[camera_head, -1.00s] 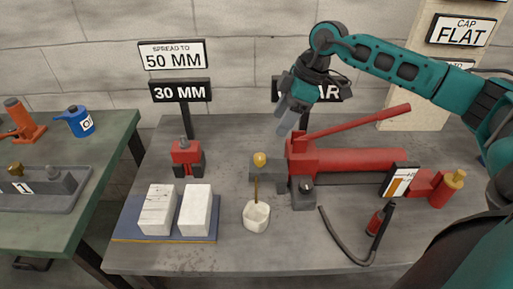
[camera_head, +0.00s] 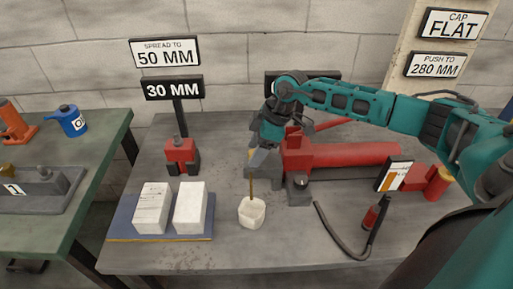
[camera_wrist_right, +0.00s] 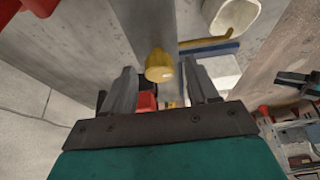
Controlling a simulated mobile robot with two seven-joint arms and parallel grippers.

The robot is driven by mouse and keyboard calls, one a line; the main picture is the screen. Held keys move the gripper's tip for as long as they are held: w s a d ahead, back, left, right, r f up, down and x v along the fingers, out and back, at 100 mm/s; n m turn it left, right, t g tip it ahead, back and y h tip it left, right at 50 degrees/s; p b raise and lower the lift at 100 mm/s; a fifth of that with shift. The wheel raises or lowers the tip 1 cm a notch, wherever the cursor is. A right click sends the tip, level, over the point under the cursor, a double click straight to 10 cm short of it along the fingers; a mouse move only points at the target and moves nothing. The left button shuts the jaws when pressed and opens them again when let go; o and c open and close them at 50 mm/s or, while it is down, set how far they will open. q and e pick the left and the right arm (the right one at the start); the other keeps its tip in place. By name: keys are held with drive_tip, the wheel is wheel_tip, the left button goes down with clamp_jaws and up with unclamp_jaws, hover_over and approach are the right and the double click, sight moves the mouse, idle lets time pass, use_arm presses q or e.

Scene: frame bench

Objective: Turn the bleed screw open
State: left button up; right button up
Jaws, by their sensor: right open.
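The bleed screw, a round yellow knob (camera_wrist_right: 158,66), is on a grey block (camera_head: 264,181) at the left end of the red pump. In the head view my right gripper (camera_head: 260,160) hangs tilted over this block and hides most of the knob. In the wrist view the open fingers (camera_wrist_right: 159,76) stand on either side of the knob, with gaps showing. I cannot tell how deep it sits between them. A thin brown tube (camera_head: 252,188) drops below the block toward a white cup (camera_head: 252,213). My left gripper is not in view.
The red pump body (camera_head: 345,156) lies right of the block. A black hose (camera_head: 335,240) and a small sign (camera_head: 393,174) are at right. Two white blocks (camera_head: 190,208) on a blue mat and a red spreader (camera_head: 181,156) are at left. The front bench strip is clear.

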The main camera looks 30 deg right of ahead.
drive_tip(key=shift+c, duration=0.3)
drive_tip(key=c, duration=1)
